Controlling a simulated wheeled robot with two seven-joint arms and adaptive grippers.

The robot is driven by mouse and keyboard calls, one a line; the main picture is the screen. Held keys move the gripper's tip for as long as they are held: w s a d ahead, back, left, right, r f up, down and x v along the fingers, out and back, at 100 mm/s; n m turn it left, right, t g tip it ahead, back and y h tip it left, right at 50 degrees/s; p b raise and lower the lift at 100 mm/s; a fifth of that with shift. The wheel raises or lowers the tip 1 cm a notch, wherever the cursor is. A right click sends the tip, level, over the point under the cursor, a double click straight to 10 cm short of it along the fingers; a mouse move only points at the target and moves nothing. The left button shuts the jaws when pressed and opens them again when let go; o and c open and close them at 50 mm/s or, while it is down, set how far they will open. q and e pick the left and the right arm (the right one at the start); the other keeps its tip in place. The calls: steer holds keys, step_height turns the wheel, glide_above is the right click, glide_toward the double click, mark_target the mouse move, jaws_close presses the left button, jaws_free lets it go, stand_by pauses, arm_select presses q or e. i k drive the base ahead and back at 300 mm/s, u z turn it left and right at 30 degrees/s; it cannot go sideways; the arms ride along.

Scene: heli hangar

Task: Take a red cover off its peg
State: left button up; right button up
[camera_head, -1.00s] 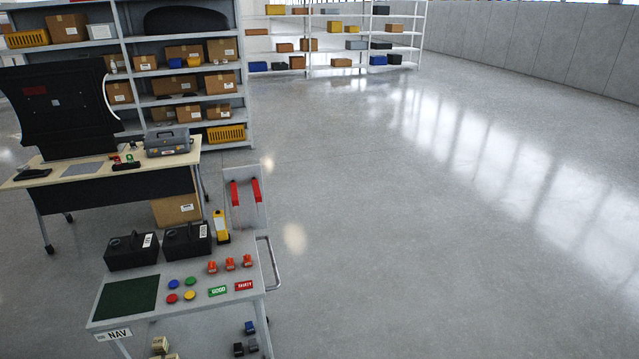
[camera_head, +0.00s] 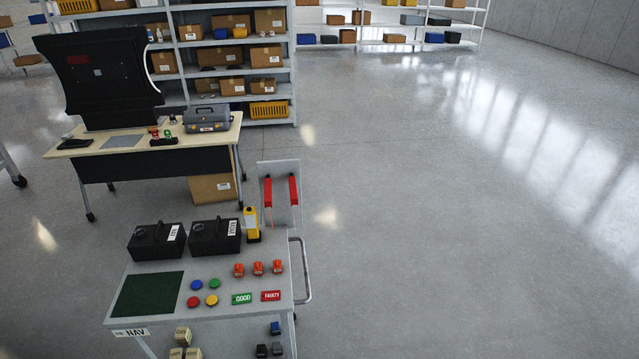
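Two red covers hang side by side on a pale upright panel (camera_head: 281,208) at the back right of the cart: a left red cover (camera_head: 267,191) and a right red cover (camera_head: 293,189). The pegs behind them are too small or hidden to make out. The cart (camera_head: 215,312), marked NAV, stands in front of me, left of the middle of the view. Neither of my grippers is in view.
The cart carries two black boxes (camera_head: 157,241), a yellow device (camera_head: 251,224), colored buttons, orange items and GOOD and FAULTY labels. A side handle (camera_head: 304,270) sticks out right. A desk (camera_head: 150,143) and shelves stand behind. The floor (camera_head: 450,230) to the right is clear.

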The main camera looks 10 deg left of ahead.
mark_target(293, 188)
steer(key=u, duration=0.05)
steer(key=i, duration=0.7)
steer(key=u, duration=0.95)
steer(key=i, duration=0.7)
steer(key=u, duration=0.8)
